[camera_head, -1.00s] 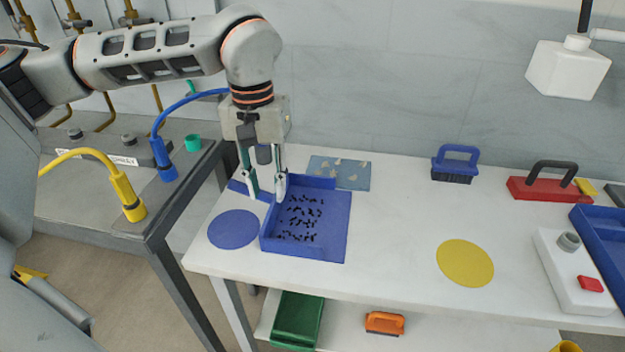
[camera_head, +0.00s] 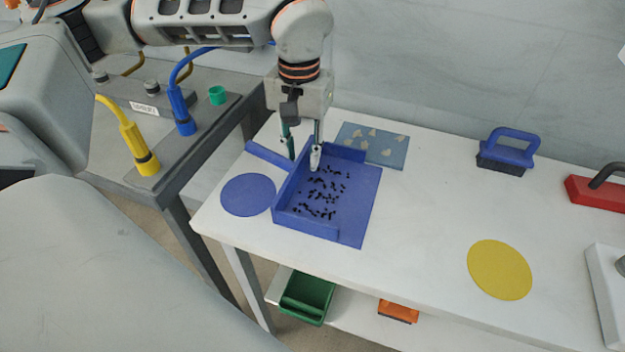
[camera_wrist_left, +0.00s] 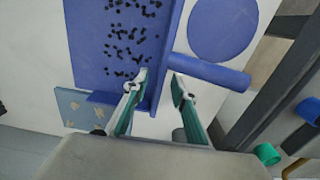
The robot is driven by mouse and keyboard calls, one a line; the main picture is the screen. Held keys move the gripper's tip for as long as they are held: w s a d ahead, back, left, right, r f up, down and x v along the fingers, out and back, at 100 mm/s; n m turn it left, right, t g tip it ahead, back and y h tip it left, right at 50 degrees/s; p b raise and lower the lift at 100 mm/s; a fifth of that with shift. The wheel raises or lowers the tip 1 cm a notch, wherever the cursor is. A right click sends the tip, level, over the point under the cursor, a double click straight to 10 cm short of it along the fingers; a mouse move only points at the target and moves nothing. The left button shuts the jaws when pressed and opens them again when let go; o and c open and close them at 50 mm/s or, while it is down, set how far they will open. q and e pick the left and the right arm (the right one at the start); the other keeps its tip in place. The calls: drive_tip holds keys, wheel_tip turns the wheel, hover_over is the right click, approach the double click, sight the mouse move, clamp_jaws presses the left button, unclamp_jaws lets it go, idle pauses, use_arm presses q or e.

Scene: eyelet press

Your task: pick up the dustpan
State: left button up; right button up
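The blue dustpan (camera_head: 357,205) lies on the white table with many small black bits on its floor. Its handle (camera_head: 266,155) points to the upper left. My left gripper (camera_head: 303,162) hangs at the wall where the handle meets the pan. In the left wrist view its fingers (camera_wrist_left: 160,78) are apart, with the dustpan's wall between them. One finger is on the pan side, the other on the handle (camera_wrist_left: 210,72) side. Whether the fingers touch the dustpan I cannot tell. My right gripper is not in view.
A blue disc (camera_head: 248,195) lies left of the dustpan, a blue-grey mat (camera_head: 385,152) with pale pieces behind it. A blue brush (camera_head: 507,150) and yellow disc (camera_head: 500,270) are to the right. A grey bench (camera_head: 205,118) with cables stands left. The middle of the table is clear.

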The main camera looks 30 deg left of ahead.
use_arm(q)
drive_tip(key=shift+f, duration=0.7)
drive_tip(key=shift+w, duration=0.1)
clamp_jaws()
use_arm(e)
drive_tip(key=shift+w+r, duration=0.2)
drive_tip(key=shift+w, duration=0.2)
use_arm(q)
drive_tip(key=shift+r, duration=0.1)
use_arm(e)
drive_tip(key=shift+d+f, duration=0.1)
